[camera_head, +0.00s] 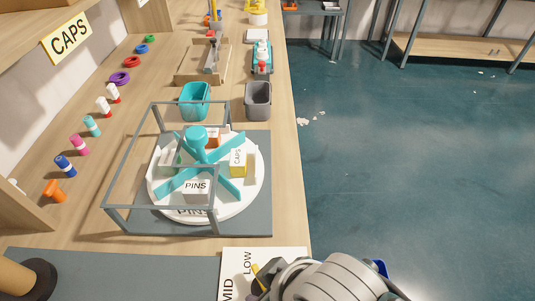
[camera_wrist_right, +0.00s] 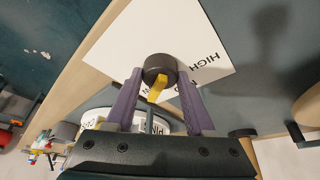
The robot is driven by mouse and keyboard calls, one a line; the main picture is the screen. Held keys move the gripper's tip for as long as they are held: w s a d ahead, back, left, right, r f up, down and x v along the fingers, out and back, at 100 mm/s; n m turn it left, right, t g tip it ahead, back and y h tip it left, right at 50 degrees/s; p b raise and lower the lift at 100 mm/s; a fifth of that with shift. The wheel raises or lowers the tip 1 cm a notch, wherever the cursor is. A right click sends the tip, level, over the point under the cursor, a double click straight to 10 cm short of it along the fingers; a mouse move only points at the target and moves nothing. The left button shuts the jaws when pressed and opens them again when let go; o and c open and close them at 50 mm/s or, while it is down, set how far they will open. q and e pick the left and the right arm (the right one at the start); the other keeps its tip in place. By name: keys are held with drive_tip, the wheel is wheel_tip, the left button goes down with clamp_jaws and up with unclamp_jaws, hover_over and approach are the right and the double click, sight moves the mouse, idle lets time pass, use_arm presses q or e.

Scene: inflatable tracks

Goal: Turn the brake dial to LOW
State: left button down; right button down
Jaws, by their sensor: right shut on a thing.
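The brake dial (camera_wrist_right: 160,67) is a dark round knob with a yellow pointer (camera_wrist_right: 156,88) on a white card (camera_wrist_right: 120,40). HIGH is readable on the card in the right wrist view. In the head view the card (camera_head: 236,256) shows LOW and MID, and the yellow pointer (camera_head: 256,269) lies close beside LOW; its exact alignment is hard to tell. My right gripper (camera_wrist_right: 160,80) has its purple fingers on both sides of the knob, shut on it. In the head view my right arm hides most of the dial. My left gripper is not in view.
A white turntable (camera_head: 253,198) with PINS and CAPS labels stands inside a grey frame (camera_head: 108,214) just beyond the card. A teal bin (camera_head: 195,103) and a grey bin (camera_head: 258,100) stand behind it. Coloured pieces line the bench's left side. A tan cylinder (camera_head: 14,277) lies at the lower left.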

drive_tip(key=shift+c, duration=1.3)
unclamp_jaws()
drive_tip(key=shift+s+d+r+p, duration=0.1)
drive_tip(key=shift+r+p, duration=0.3)
drive_tip(key=shift+r, duration=0.1)
drive_tip(key=p+v, duration=0.4)
drive_tip(key=v, duration=0.5)
